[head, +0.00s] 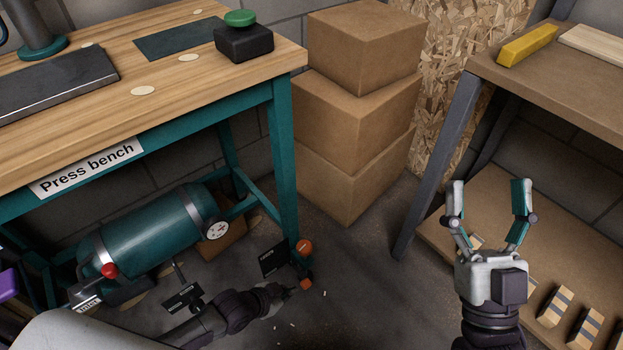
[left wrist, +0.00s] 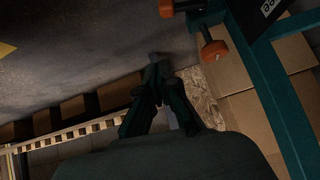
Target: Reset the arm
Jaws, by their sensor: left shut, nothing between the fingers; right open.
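My left arm comes in low from the left in the head view, beneath the press bench (head: 86,165). Its dark left gripper (head: 292,288) is shut and empty, close to the bench's front leg and two orange parts. The left wrist view shows the same gripper (left wrist: 160,62) with its fingers together and nothing between them. My right gripper (head: 488,184) is at the right of the head view, pointing up with its fingers spread wide and empty. It is in front of the low shelf of the right-hand bench.
The teal tank (head: 150,235) lies under the press bench. Stacked cardboard boxes (head: 345,115) stand behind. The right-hand bench (head: 545,85) has a grey leg. Floor between benches is mostly clear.

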